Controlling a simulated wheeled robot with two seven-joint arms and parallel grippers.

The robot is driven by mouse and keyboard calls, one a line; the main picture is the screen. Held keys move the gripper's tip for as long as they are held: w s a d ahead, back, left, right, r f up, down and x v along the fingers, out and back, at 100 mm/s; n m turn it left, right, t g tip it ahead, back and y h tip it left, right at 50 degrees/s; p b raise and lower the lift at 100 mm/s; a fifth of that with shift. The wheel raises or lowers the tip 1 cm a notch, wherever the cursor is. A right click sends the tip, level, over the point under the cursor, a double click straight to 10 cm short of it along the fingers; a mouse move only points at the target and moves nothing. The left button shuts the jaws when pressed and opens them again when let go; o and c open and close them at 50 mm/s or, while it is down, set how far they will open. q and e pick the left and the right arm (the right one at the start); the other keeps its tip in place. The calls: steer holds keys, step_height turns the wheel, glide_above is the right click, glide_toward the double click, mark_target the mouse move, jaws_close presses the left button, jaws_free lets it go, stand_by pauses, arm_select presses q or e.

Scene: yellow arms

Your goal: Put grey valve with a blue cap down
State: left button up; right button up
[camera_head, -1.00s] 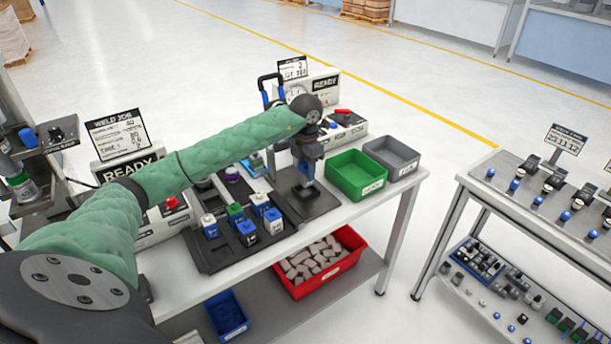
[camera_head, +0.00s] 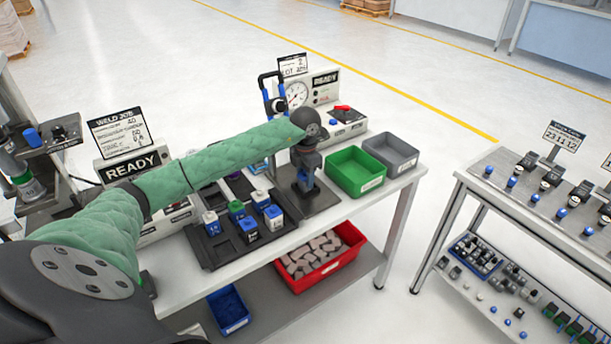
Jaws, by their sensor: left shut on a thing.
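My left gripper (camera_head: 305,179) points straight down over the dark plate (camera_head: 322,203) on the workbench, between the tray of capped blocks and the green bin. Its fingers are low, close to the plate. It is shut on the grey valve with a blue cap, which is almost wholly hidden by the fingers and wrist. I cannot tell whether the valve touches the plate. My right gripper is not in view.
A black tray (camera_head: 215,258) with several blue and green capped blocks lies left of the plate. A green bin (camera_head: 355,170) and a grey bin (camera_head: 391,153) stand at right. A gauge station (camera_head: 297,93) rises behind. A red bin (camera_head: 322,262) sits on the lower shelf.

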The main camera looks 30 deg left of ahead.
arm_select(q)
steer(key=shift+f, duration=0.1)
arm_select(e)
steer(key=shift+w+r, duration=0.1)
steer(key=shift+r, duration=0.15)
arm_select(q)
steer(key=o, duration=1)
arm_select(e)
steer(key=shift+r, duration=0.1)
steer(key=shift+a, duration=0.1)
arm_select(q)
steer(key=shift+r, duration=0.6)
step_height(320, 180, up, 4)
steer(key=shift+f+b, duration=0.2)
steer(key=shift+b, duration=0.85)
step_height(320, 180, up, 6)
steer(key=shift+r+b, duration=0.1)
steer(key=shift+b, duration=0.95)
steer(key=shift+r, duration=0.65)
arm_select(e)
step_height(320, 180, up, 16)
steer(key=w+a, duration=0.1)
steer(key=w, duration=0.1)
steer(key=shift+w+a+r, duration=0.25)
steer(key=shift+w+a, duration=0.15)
